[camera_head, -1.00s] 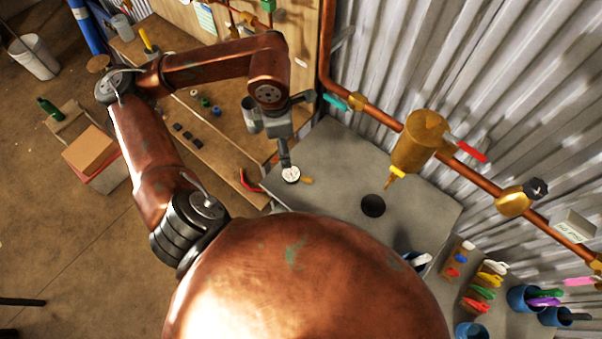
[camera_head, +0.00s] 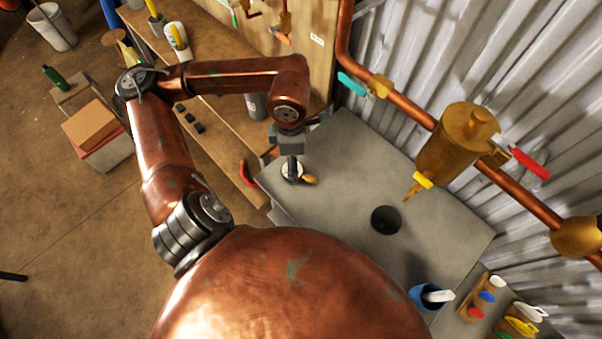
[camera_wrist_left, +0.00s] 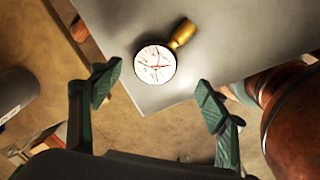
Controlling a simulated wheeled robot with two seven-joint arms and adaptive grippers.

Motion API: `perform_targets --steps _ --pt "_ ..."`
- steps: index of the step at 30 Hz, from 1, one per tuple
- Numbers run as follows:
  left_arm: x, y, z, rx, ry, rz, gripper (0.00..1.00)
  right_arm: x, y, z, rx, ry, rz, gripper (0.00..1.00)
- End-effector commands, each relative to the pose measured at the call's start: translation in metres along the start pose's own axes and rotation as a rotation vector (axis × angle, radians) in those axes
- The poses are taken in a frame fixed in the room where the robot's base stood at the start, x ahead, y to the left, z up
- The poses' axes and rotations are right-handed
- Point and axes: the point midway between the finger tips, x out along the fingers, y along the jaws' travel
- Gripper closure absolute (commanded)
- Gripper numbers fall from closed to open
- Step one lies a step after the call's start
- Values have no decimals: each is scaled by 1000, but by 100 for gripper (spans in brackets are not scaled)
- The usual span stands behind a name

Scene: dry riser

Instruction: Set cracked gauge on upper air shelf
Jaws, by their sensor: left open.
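The gauge (camera_head: 289,171) lies face up on the grey tabletop near its corner, with its brass stem (camera_head: 310,180) pointing right. In the left wrist view the gauge (camera_wrist_left: 154,65) has a white dial with dark and red lines; I cannot tell which are cracks. My left gripper (camera_head: 292,166) points down over the gauge and partly hides it in the head view. In the left wrist view its green-padded fingers (camera_wrist_left: 158,92) are spread wide, with the gauge just beyond the gap between them. I cannot pick out the upper air shelf. My right gripper is not in view.
The grey tabletop (camera_head: 340,185) is mostly clear, with a round black piece (camera_head: 385,220) on it. A brass vessel (camera_head: 458,145) on a copper pipe overhangs its far side. A blue cup (camera_head: 427,297) and a clip-filled wooden block (camera_head: 478,300) stand at lower right.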

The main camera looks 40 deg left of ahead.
Motion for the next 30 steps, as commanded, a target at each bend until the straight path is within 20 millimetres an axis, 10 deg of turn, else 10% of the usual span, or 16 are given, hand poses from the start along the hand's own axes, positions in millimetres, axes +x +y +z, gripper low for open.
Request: perform_targets --steps 12,21,30 --pt "53 7 2 3 0 -2 31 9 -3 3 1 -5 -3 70" --pt "56 7 2 3 -1 0 31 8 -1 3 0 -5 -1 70" --pt "56 7 2 3 -1 0 52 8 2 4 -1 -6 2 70"
